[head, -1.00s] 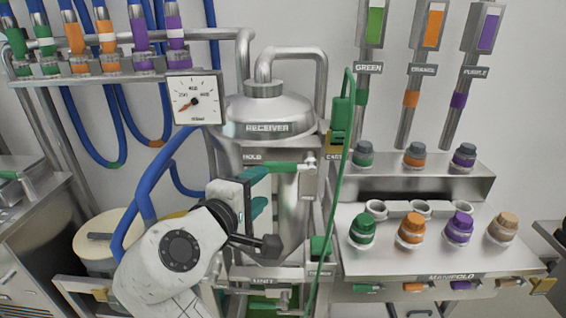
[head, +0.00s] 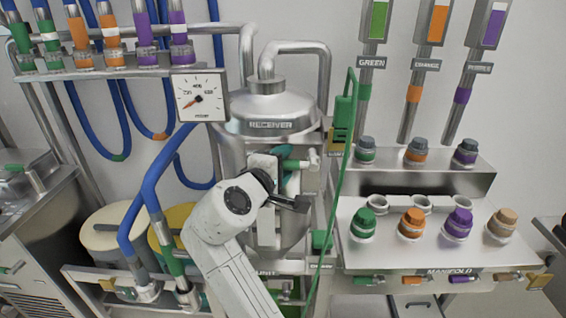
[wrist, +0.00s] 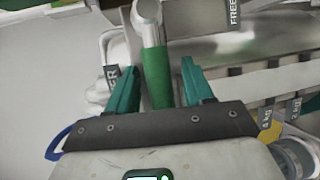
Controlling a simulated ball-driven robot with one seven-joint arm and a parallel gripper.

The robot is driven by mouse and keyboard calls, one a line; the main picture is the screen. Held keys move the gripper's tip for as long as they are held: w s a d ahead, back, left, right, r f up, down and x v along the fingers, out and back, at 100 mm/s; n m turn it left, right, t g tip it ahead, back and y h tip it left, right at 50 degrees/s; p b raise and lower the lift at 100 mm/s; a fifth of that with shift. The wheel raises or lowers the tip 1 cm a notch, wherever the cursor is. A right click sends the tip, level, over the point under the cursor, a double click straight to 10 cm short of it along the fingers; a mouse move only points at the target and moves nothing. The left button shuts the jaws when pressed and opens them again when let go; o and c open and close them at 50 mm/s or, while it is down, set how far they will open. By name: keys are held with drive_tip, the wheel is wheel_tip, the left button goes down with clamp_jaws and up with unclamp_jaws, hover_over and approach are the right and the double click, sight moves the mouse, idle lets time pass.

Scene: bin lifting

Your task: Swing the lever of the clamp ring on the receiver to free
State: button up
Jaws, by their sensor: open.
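The steel receiver (head: 268,104) stands upright in the middle of the head view, with a metal band around its body. The lever pivot (head: 313,160) is on its front right. In the wrist view the lever's green grip (wrist: 157,76) runs up to its metal pivot (wrist: 146,12). My gripper (head: 286,166) is in front of the receiver and partly hides the lever and the clamp ring. Its two teal fingers (wrist: 160,88) are open, one on each side of the green grip, with gaps visible. A FREE plate (wrist: 233,12) shows right of the pivot.
A green cable (head: 335,190) hangs close to the right of my gripper. A pressure gauge (head: 198,95) is at the upper left. Blue hoses (head: 148,180) run at the left. The manifold (head: 445,255) with coloured caps stands at the right.

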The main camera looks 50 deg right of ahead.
clamp_jaws()
idle(0.5)
